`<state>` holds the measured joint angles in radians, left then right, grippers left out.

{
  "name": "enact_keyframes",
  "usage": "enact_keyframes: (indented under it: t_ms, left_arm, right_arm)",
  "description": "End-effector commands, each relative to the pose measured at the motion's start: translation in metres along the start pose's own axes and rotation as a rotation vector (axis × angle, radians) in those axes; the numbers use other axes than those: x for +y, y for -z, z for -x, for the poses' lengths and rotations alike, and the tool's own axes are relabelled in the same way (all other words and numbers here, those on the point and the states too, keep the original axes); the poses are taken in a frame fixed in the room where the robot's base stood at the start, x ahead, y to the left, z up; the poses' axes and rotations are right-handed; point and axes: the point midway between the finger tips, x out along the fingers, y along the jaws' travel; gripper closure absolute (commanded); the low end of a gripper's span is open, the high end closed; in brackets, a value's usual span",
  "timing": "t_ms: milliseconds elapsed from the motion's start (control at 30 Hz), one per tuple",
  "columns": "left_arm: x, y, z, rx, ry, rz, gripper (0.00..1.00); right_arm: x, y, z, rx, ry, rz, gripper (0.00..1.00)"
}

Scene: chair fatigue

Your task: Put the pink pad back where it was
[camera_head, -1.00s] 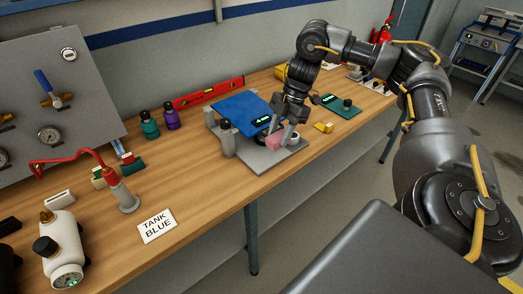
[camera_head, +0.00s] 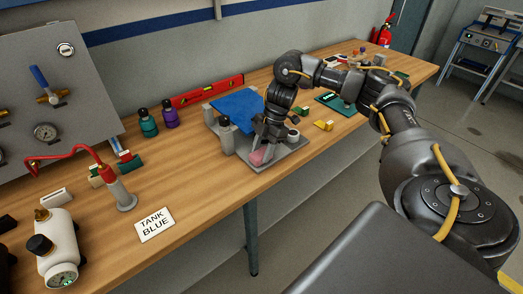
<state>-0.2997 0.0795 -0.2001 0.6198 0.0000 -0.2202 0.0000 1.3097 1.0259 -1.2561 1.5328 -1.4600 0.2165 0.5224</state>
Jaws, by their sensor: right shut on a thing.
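The pink pad (camera_head: 262,155) is between the fingers of my right gripper (camera_head: 264,148), low over the front part of a grey base plate (camera_head: 285,154). My right gripper points down and is shut on the pad. I cannot tell whether the pad touches the plate. A blue panel (camera_head: 240,105) sits at the back of the same fixture, with grey posts (camera_head: 226,136) beside it. The gripper hides part of the plate and the fixture's right side. My left gripper is not in view.
A red level (camera_head: 208,91), a teal bottle (camera_head: 148,124) and a purple bottle (camera_head: 170,115) stand behind on the wooden bench (camera_head: 195,190). A yellow block (camera_head: 324,125) and a green board (camera_head: 337,103) lie to the right. A TANK BLUE card (camera_head: 155,225) lies front left.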

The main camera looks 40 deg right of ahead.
Motion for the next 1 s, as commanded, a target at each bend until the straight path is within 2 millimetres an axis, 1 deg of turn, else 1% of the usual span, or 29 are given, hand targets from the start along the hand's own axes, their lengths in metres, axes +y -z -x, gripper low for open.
enact_keyframes:
  t_ms: [267, 300, 467, 767, 867, 967, 1000]
  left_arm:
    - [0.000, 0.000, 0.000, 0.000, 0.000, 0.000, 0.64]
    - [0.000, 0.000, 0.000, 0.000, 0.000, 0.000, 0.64]
    - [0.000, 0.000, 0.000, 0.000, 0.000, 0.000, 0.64]
    - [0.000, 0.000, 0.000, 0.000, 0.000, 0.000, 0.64]
    - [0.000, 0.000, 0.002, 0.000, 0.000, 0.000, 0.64]
    - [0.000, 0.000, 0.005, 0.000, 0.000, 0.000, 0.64]
    - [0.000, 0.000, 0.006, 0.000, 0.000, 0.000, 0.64]
  right_arm:
    - [0.000, -0.001, -0.002, 0.000, 0.000, 0.000, 0.85]
    - [0.000, -0.001, -0.002, 0.000, 0.000, 0.000, 0.59]
    - [0.000, -0.001, -0.002, 0.000, 0.000, 0.000, 0.38]
    - [0.000, 0.000, 0.000, 0.000, -0.001, 0.000, 0.38]
    - [0.001, 0.001, 0.008, 0.000, -0.003, 0.000, 0.38]
    - [0.001, 0.001, 0.022, -0.001, -0.005, 0.000, 0.38]
    - [0.001, 0.001, 0.030, 0.000, -0.006, 0.000, 0.38]
